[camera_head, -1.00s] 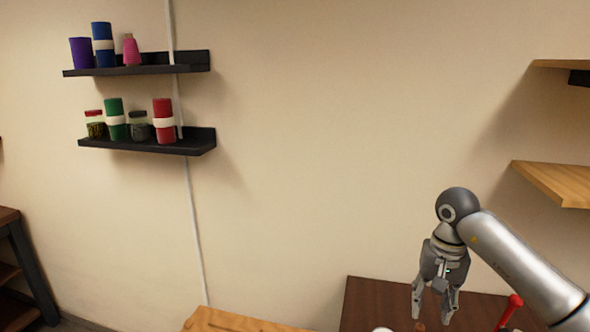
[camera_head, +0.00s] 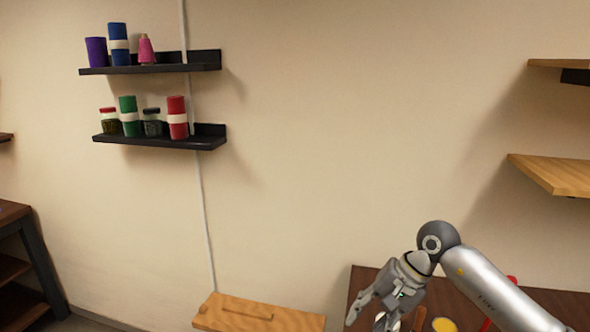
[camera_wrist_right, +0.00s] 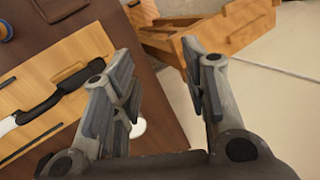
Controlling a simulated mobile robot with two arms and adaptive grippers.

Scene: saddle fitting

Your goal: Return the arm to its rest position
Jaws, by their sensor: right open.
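My right arm comes in from the lower right in the head view. Its gripper (camera_head: 368,312) is low over the dark brown table (camera_head: 366,277), pointing down and to the left. In the right wrist view the two fingers of this gripper (camera_wrist_right: 160,95) stand apart with nothing between them. My left gripper is not in the head view.
In the wrist view, a wooden board with a black-handled tool (camera_wrist_right: 45,110) lies on the left, and a wooden stand (camera_wrist_right: 225,28) is at the top. A wooden piece (camera_head: 262,314) is left of the table. Two black wall shelves (camera_head: 160,142) hold spools and jars. Wooden shelves (camera_head: 552,172) jut in at right.

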